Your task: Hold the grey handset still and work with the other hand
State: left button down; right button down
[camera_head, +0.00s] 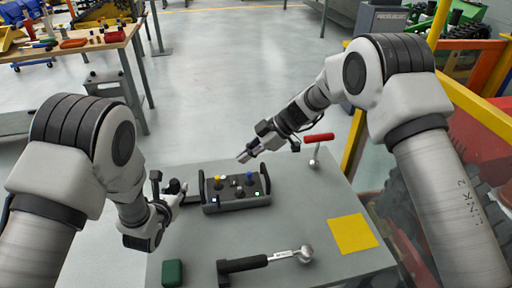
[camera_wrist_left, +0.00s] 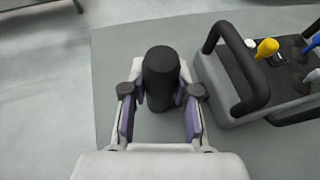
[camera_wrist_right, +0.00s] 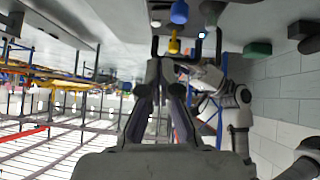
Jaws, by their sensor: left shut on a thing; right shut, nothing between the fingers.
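The grey handset (camera_head: 238,204) sits on the table, with black loop handles at its ends and yellow, blue and other small controls on top. My left gripper (camera_head: 180,190) is at its left side. In the left wrist view, my left gripper (camera_wrist_left: 160,98) is shut on an upright black cylinder (camera_wrist_left: 160,72) beside the handset (camera_wrist_left: 225,88); whether the two are joined is unclear. My right gripper (camera_head: 243,157) is shut and empty, above and behind the handset, apart from it. In the right wrist view, the yellow control (camera_wrist_right: 174,46) shows beyond the right fingers.
The grey table (camera_head: 300,215) also holds a red-handled tool (camera_head: 318,138), a yellow square (camera_head: 352,233), a black-handled tool with a ball end (camera_head: 265,261) and a green block (camera_head: 173,273). Yellow rails (camera_head: 354,140) stand at the right. The table between handset and yellow square is clear.

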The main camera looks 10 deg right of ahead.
aim_at(231, 177)
jog(key=x, duration=0.3)
jog(key=shift+a+f, duration=0.2)
jog(key=shift+f, duration=0.2)
jog(key=shift+w+d+f, duration=0.1)
jog(key=shift+f, duration=0.5)
jog(key=shift+w+f, duration=0.15)
jog(key=shift+f, duration=0.95)
jog(key=shift+w+f, duration=0.1)
jog(key=shift+f, duration=0.15)
